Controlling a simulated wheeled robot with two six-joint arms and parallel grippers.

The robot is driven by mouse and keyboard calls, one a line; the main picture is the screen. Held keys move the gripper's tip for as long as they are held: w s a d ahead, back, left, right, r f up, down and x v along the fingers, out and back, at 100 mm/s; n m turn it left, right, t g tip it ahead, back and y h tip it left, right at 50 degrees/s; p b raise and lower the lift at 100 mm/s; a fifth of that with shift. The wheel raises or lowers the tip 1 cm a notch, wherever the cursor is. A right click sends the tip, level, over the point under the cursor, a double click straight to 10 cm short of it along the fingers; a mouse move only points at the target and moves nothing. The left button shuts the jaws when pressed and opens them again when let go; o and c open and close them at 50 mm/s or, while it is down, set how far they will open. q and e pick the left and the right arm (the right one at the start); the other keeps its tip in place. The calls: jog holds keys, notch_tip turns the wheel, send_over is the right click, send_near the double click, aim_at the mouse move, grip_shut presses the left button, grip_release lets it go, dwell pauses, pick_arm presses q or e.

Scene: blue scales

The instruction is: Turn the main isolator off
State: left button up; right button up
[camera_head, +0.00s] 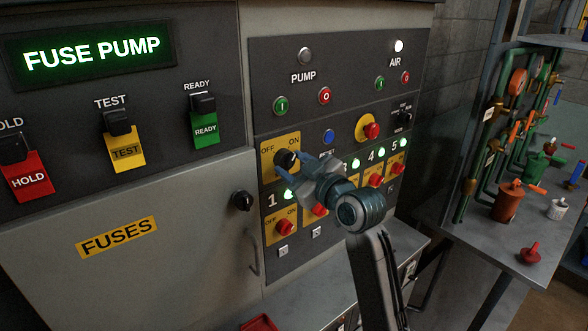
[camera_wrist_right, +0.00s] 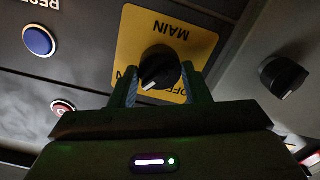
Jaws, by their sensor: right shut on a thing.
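The main isolator is a black rotary knob (camera_head: 285,159) on a yellow plate (camera_head: 268,151) marked OFF at left and ON at right in the head view. In the right wrist view the knob (camera_wrist_right: 160,68) and its yellow plate (camera_wrist_right: 199,45), lettered MAIN, appear upside down. The knob's pale pointer mark lies toward the ON side. My right gripper (camera_head: 288,172) is shut on the knob, with one finger on each side of it; it also shows in the right wrist view (camera_wrist_right: 163,84). My left gripper is not in view.
Below are several small red switches (camera_head: 285,227) on yellow plates with green lamps. A blue RESET button (camera_head: 328,137) and a red-yellow switch (camera_head: 370,129) sit right of the isolator. A black cabinet knob (camera_head: 242,201) is at lower left. A bench with valves (camera_head: 508,203) stands at right.

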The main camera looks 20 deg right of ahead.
jog(key=n+b, duration=0.2)
jog(key=n, duration=0.2)
jog(key=shift+f+n, duration=0.15)
jog(key=shift+n, duration=0.15)
jog(key=n+b, duration=0.2)
jog(key=n, duration=0.1)
jog(key=shift+n, duration=0.4)
jog(key=n+b, duration=0.1)
jog(key=n, duration=0.3)
jog(key=shift+b, duration=0.4)
jog(key=shift+n+b, duration=0.6)
jog(key=shift+n, duration=1)
jog(key=o, duration=1)
